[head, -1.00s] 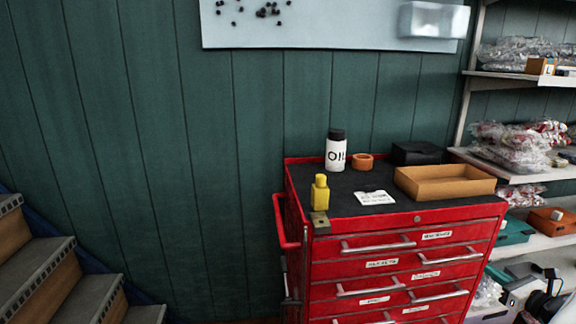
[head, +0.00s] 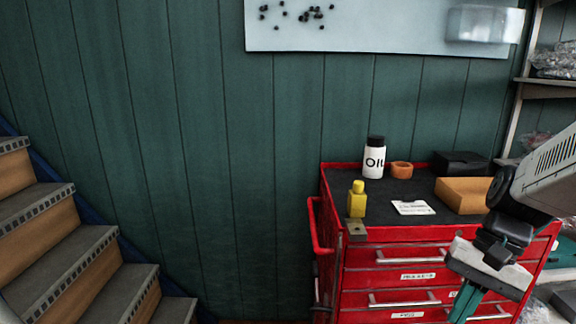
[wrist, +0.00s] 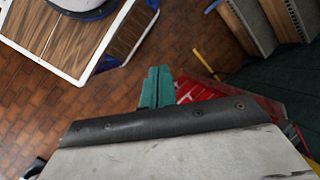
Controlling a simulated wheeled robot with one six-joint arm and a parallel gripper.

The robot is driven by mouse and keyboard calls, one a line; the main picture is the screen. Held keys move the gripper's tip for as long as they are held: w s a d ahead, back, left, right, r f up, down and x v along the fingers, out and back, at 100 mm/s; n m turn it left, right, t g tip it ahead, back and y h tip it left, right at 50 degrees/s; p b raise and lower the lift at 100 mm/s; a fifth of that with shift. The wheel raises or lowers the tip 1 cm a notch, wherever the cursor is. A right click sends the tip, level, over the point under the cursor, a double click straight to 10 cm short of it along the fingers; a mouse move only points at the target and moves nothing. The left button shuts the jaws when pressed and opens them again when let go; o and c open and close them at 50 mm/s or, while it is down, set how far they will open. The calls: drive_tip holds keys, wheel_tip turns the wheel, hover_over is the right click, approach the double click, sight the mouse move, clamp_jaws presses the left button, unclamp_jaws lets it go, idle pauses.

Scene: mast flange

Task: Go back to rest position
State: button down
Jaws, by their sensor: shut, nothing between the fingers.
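My gripper (head: 464,303) hangs at the right of the head view, in front of the red tool chest (head: 334,205) as seen there. Its teal fingers point down and are shut with nothing between them. In the wrist view the fingers (wrist: 157,87) are together over the brick-tiled floor, with part of the red chest (wrist: 205,92) behind them. My arm hides part of the chest's right side and drawers.
Stairs (head: 75,245) are at left. A wood-topped surface (wrist: 70,45) shows in the wrist view.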

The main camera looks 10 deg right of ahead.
drive_tip(key=s+a+r+n+t+h, duration=0.3)
drive_tip(key=s+a+r+n+h, duration=0.1)
drive_tip(key=a+r+n, duration=0.3)
drive_tip(key=shift+s+a+n+h, duration=0.3)
drive_tip(key=shift+s+a+n, duration=0.1)
drive_tip(key=shift+n, duration=0.1)
